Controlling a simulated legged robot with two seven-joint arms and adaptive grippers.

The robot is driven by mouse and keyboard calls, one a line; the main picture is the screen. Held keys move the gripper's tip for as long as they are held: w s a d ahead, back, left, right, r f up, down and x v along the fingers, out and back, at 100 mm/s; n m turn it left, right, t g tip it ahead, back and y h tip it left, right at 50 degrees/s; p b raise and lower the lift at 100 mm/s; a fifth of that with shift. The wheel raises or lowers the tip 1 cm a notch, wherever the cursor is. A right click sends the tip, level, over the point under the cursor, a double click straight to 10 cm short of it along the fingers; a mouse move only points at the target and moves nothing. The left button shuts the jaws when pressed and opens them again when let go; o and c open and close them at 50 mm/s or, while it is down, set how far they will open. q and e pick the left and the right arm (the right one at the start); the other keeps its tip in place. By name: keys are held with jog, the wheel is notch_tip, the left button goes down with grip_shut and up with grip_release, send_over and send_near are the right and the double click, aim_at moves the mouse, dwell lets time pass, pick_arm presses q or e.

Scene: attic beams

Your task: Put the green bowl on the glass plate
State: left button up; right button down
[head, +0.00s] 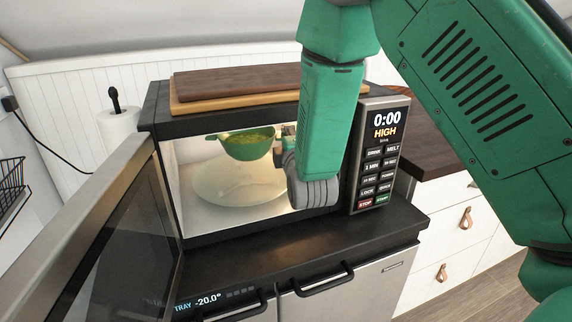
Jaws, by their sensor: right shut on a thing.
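The green bowl (247,146) is inside the lit microwave, raised above the glass plate (232,188). It has yellow-green contents. The round pale glass plate lies on the microwave floor. My right gripper (279,140) reaches into the microwave from the right and is shut on the bowl's right side. My green arm hides much of the gripper and the right part of the opening. My left gripper is not in view.
The microwave door (120,250) stands open at the left. The control panel (380,155) is on the right. Wooden boards (235,83) lie on top of the microwave. A paper towel roll (115,125) stands behind the door. White drawers (455,235) are at the right.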

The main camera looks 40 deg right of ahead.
notch_tip(320, 180, down, 2)
jog(key=shift+s+a+f, duration=0.1)
jog(key=shift+s, duration=0.05)
jog(key=shift+a+f, duration=0.15)
jog(key=shift+f, duration=0.15)
jog(key=shift+a+f, duration=0.4)
jog(key=shift+a, duration=0.1)
jog(key=f+b, duration=0.1)
jog(key=f, duration=0.2)
jog(key=shift+w, duration=0.2)
jog(key=shift+d+f, duration=0.15)
jog(key=shift+d, duration=0.3)
jog(key=c, duration=1.7)
grip_release()
jog(key=shift+d, duration=0.1)
jog(key=shift+a, duration=0.5)
jog(key=shift+s+a, duration=0.2)
jog(key=shift+s, duration=0.1)
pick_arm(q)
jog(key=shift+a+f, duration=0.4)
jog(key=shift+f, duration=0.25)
pick_arm(e)
jog(key=v, duration=1.1)
jog(key=shift+s+d, duration=0.1)
jog(key=shift+s, duration=0.15)
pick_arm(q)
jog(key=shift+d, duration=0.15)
pick_arm(e)
jog(key=shift+d, duration=0.2)
